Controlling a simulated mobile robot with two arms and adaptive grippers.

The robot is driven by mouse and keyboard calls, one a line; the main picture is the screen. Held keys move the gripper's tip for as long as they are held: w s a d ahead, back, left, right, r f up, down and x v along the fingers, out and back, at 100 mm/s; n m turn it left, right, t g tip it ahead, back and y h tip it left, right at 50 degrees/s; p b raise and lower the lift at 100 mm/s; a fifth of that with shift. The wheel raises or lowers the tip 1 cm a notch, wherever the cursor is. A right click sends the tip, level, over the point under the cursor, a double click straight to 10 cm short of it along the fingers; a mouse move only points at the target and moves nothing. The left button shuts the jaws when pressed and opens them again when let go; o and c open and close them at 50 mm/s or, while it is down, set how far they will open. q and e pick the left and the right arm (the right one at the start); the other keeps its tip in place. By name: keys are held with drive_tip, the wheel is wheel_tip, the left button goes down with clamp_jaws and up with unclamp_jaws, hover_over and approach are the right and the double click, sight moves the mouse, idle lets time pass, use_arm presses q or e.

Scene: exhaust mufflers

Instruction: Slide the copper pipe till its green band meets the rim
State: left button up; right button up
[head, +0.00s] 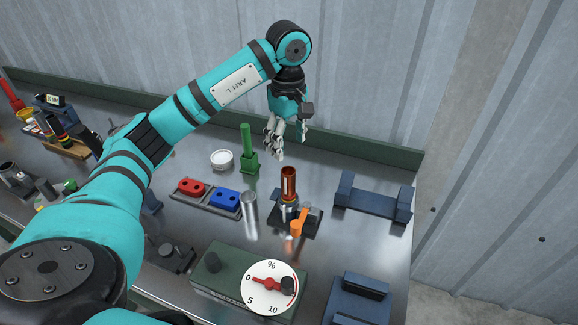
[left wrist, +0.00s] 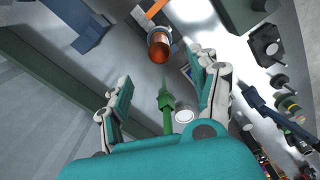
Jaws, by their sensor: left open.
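The copper pipe (head: 289,181) stands upright in a dark holder with an orange lever (head: 298,226) on the bench. I cannot make out a green band on it. In the left wrist view the pipe (left wrist: 159,47) shows from above, its open end just beyond my fingertips. My left gripper (head: 290,147) is open and empty, pointing down, above and behind the pipe in the head view. In the left wrist view my left gripper (left wrist: 162,72) has its two fingers spread wide, with nothing between the pads. My right gripper is not in view.
A green post on a block (head: 248,155) stands left of the pipe, with a white round dish (head: 221,159) beside it. A silver cylinder (head: 250,208), a tray with red and blue blocks (head: 206,207), a dial gauge box (head: 225,277) and a blue cradle (head: 372,202) surround the holder.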

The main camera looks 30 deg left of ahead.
sight(288, 183)
use_arm(q)
wheel_tip(288, 183, down, 15)
drive_tip(key=p, duration=0.4)
drive_tip(key=shift+f, duration=0.5)
clamp_jaws()
drive_tip(key=shift+w+r, duration=0.1)
drive_tip(key=shift+r, duration=0.15)
drive_tip(key=shift+r+p, duration=0.45)
drive_tip(key=shift+r, duration=0.3)
